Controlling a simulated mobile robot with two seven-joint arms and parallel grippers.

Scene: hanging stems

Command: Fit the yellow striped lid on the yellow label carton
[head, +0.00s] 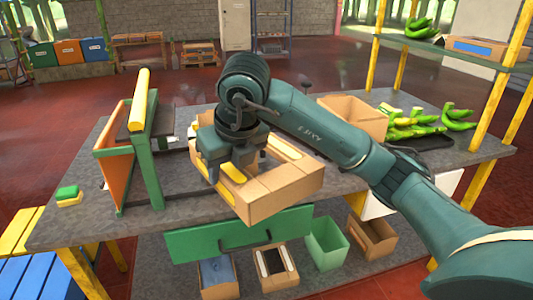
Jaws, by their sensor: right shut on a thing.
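My right gripper (230,158) comes down over the left part of an open brown cardboard carton (283,191) on the table. It is shut on a brown piece with a yellow stripe (233,173), which looks like the yellow striped lid. The piece lies at the carton's left edge, partly hidden under the gripper. I cannot tell where lid and carton meet, or whether they touch. No yellow label shows clearly on the carton's visible walls. My left gripper is not in view.
A green and orange frame with a yellow top bar (140,100) stands left of the carton. Another brown box (355,117) and green bananas (410,122) are at the back right. Yellow shelf posts (493,95) rise at the right. Small bins (327,243) stand below.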

